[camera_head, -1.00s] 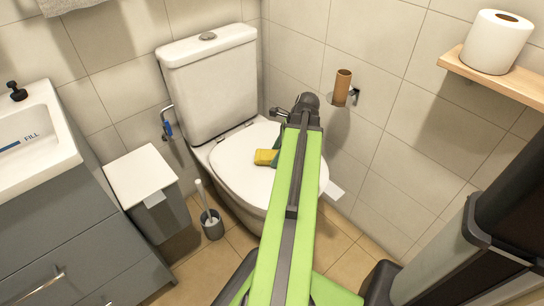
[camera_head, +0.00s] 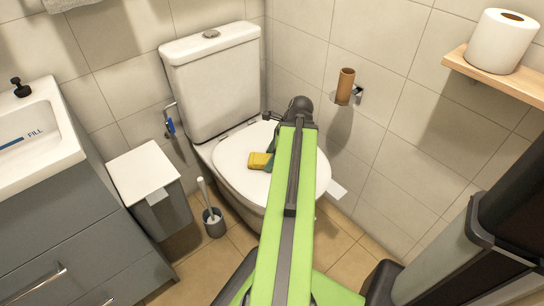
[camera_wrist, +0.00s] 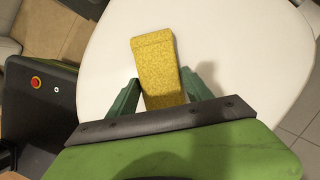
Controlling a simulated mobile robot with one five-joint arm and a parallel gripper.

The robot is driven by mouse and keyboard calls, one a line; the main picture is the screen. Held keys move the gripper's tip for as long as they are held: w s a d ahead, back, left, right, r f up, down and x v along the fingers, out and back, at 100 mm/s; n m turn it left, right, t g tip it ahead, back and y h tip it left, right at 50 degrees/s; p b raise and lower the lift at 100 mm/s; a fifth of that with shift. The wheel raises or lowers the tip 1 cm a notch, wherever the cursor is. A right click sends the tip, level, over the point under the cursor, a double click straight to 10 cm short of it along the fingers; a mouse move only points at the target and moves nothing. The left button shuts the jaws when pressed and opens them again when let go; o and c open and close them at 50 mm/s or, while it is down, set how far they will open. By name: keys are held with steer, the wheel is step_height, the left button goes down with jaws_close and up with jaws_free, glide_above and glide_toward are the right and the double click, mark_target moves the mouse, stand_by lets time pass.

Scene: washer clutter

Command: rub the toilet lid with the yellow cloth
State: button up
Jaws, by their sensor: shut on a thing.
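The toilet (camera_head: 215,90) has its white lid (camera_head: 230,175) down. The yellow cloth (camera_head: 259,161) is a thick folded block and shows at the left side of my arm, over the lid. In the wrist view the cloth (camera_wrist: 158,68) sits between the two green fingers of my gripper (camera_wrist: 162,92), its far end sticking out past the tips over the white lid (camera_wrist: 225,45). My gripper is shut on the cloth. Whether the cloth touches the lid I cannot tell. My arm hides the right part of the lid in the head view.
A white-topped bin (camera_head: 145,172) and a toilet brush in its holder (camera_head: 214,222) stand left of the toilet. A cardboard roll (camera_head: 345,86) is on the right wall, with a shelf (camera_head: 505,72) holding a paper roll (camera_head: 502,40). A sink cabinet (camera_head: 75,240) is at the left.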

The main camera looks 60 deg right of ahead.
steer(key=shift+r+p, duration=3)
steer(key=shift+r, duration=0.05)
step_height(320, 180, up, 3)
steer(key=p, duration=0.3)
